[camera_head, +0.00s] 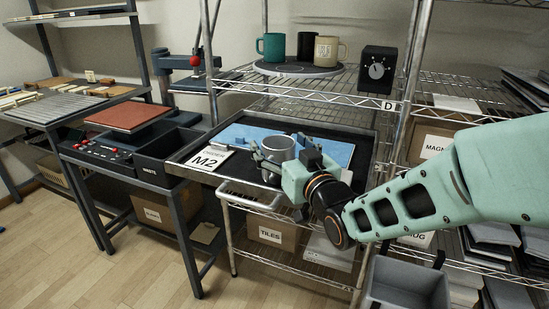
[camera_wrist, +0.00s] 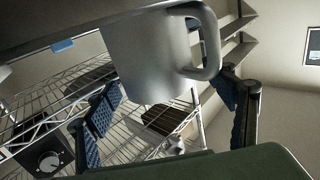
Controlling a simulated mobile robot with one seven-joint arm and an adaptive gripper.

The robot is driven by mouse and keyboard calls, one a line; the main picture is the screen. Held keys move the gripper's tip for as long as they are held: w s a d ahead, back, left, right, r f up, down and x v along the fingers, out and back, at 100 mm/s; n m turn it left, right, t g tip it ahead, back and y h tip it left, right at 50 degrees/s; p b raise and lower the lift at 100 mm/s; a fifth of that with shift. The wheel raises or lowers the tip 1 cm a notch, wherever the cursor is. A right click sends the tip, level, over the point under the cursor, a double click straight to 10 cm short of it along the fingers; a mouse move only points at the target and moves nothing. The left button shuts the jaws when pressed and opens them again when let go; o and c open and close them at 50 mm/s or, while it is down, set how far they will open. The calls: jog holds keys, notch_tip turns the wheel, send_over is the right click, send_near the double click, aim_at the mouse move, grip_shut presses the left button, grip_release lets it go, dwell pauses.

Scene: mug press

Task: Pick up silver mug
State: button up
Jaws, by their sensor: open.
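I cannot tell whether either finger touches the mug.
A white M2 card (camera_head: 211,158) lies at the tray's left. On the wire shelf above stand a teal mug (camera_head: 271,47), a black mug (camera_head: 306,46), a cream mug (camera_head: 328,51) and a black dial timer (camera_head: 377,69). A grey bin (camera_head: 408,287) is below my arm.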

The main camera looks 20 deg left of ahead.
jog(key=shift+w+a, duration=0.2)
jog(key=shift+w, duration=0.05)
jog(key=shift+s, duration=0.1)
jog(key=c, duration=1.9)
jog(key=shift+c, duration=0.6)
jog(key=shift+r, duration=0.1)
